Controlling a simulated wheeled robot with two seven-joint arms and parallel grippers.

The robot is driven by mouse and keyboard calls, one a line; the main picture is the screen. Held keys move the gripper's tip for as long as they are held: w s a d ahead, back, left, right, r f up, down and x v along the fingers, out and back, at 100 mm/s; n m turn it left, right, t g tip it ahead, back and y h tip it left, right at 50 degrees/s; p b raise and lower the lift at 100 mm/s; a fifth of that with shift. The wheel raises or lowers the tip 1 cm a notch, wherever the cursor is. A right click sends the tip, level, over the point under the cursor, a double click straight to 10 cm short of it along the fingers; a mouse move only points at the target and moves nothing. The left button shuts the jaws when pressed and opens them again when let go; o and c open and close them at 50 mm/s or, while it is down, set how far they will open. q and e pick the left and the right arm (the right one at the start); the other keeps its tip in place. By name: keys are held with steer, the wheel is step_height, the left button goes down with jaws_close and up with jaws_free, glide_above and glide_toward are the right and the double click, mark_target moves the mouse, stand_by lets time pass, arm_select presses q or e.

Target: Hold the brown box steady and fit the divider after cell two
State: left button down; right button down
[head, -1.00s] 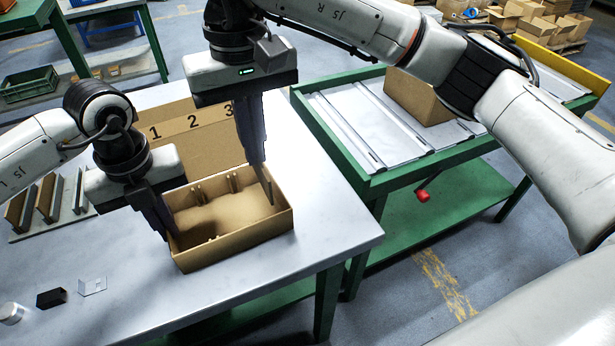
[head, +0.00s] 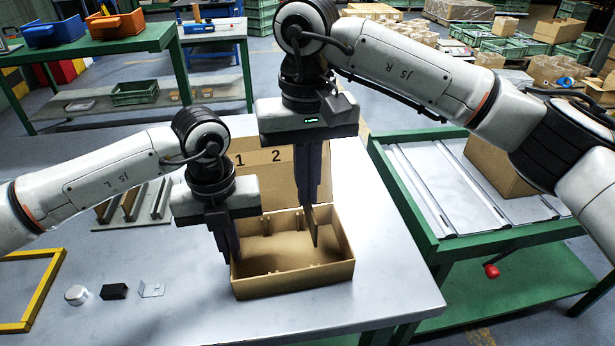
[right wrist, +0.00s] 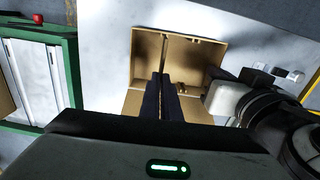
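The open brown box (head: 345,272) sits on the light table, with small ribs along its inner walls. Its panel (head: 258,172) stands behind, showing numbers 1 and 2; my right arm hides the part further right. My left gripper (head: 230,258) is at the box's left wall, fingers down, and looks closed on that wall. My right gripper (head: 313,206) is shut on a thin brown divider (head: 313,232), upright over the box's right part. The right wrist view shows the divider edge-on (right wrist: 165,48) across the box (right wrist: 146,62). I cannot tell whether it touches the floor or ribs.
Spare dividers (head: 132,203) stand in a rack at the left. A metal cylinder (head: 76,294), a black block (head: 114,291) and a clear bracket (head: 151,290) lie left of the box. A yellow frame (head: 50,280) lies further left. A green-framed roller table (head: 430,225) stands at the right.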

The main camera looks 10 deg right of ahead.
mark_target(307, 218)
steer(key=shift+f, duration=1.8)
steer(key=shift+f, duration=2.4)
stand_by(3.8)
